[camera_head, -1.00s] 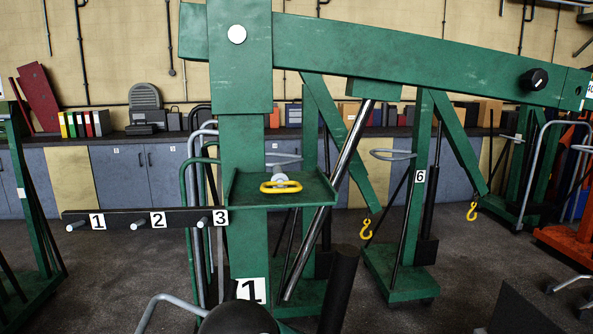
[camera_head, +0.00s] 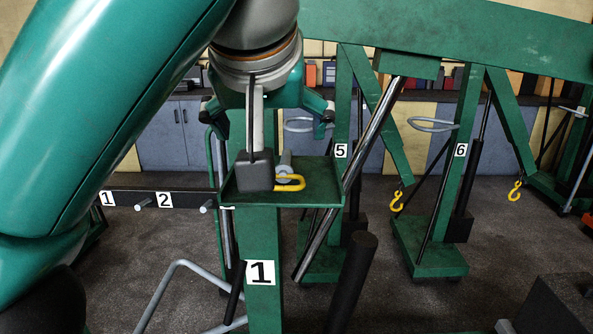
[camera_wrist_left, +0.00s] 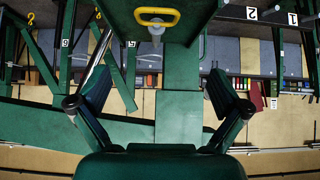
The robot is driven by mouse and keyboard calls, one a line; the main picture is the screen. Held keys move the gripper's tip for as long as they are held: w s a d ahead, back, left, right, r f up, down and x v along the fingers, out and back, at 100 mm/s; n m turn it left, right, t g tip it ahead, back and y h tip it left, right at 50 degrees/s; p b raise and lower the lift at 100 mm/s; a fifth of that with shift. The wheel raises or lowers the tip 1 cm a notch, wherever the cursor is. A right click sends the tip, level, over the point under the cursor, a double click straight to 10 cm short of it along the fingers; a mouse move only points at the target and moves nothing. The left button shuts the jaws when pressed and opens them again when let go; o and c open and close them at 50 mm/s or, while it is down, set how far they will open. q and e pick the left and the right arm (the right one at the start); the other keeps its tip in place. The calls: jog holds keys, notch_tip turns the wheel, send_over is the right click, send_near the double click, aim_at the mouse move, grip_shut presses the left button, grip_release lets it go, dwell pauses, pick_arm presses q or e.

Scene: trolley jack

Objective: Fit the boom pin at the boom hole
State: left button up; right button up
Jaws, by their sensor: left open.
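The boom pin is a grey pin with a yellow loop handle (camera_head: 290,184). It lies in the green tray (camera_head: 322,190) on the post of crane 1. The wrist view shows the same yellow handle (camera_wrist_left: 157,14) at the top. My left gripper (camera_head: 268,112) is open and empty, in front of the post above the tray, apart from the pin. Its two spread fingers (camera_wrist_left: 160,97) also show in the wrist view. A dark block on my wrist partly covers the tray and the pin. The green boom (camera_head: 450,38) runs to the upper right; I cannot see its hole. My right gripper is out of view.
A dark rail with numbered pegs (camera_head: 165,200) stands left of the post. A slanted chrome cylinder (camera_head: 345,185) and a dark upright tube (camera_head: 351,280) are right of it. Cranes 5 and 6 (camera_head: 430,245) with yellow hooks stand behind.

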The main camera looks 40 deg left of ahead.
pick_arm(q)
jog(key=b, duration=0.2)
send_near(283, 172)
jog(key=x, duration=0.4)
jog(key=shift+w+f, duration=0.1)
jog(key=shift+f, duration=0.05)
jog(key=shift+x, duration=2.65)
jog(key=shift+c, duration=0.2)
jog(key=c, duration=1.5)
